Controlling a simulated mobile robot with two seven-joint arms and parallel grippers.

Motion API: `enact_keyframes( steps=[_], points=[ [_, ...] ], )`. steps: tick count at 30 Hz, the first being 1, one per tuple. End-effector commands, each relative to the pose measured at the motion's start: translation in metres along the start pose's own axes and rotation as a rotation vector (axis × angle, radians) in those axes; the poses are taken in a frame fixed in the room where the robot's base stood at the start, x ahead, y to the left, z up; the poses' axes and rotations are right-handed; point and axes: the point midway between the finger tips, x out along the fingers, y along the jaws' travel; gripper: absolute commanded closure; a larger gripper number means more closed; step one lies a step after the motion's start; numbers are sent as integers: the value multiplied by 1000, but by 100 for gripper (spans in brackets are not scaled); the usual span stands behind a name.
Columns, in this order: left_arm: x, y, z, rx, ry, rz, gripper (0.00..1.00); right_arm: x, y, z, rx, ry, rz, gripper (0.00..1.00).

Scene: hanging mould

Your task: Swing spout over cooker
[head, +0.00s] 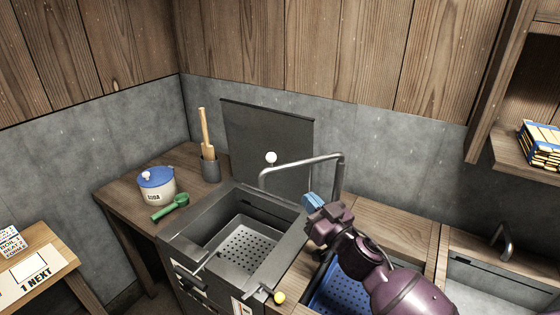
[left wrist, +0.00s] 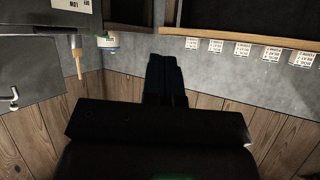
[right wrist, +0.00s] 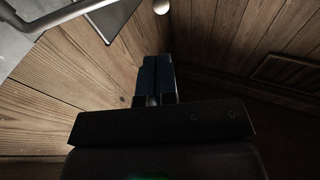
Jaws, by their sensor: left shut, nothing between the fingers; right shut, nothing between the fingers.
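The spout (head: 305,161) is a bent grey metal pipe. Its upright is at the right of the cooker (head: 285,250), and its arm runs left with the short end turned down near the back of the cooker. A white ball (head: 271,158) shows beside the arm; I cannot tell what it is fixed to. My right gripper (head: 313,201) is shut and empty, its blue fingers just left of and below the upright, apparently apart from it. In the right wrist view the pipe (right wrist: 75,14) crosses the upper left. My left gripper (left wrist: 163,76) shows only in the left wrist view, shut and empty.
A perforated basket (head: 250,243) sits in the cooker, with a dark lid panel (head: 270,135) upright behind. A blue-lidded pot (head: 156,187), a green scoop (head: 170,207) and a utensil holder (head: 209,166) stand left. A blue perforated tray (head: 340,291) lies under my right arm.

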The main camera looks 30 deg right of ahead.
Motion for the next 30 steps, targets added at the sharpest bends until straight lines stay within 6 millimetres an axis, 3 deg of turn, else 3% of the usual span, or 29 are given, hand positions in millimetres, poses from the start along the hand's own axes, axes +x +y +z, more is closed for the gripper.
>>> enact_keyframes(
  steps=[7, 21, 30],
  points=[
    [-8, -5, 12, 5, -31, -6, 100, 26, 0, -2, -2, 1, 0, 100],
    [-11, -4, -2, 3, -20, -4, 100, 105, 0, -2, 0, 0, 1, 100],
    [-13, -4, -2, 0, -24, -4, 100, 135, 0, 0, 0, -1, 1, 100]
  ],
)
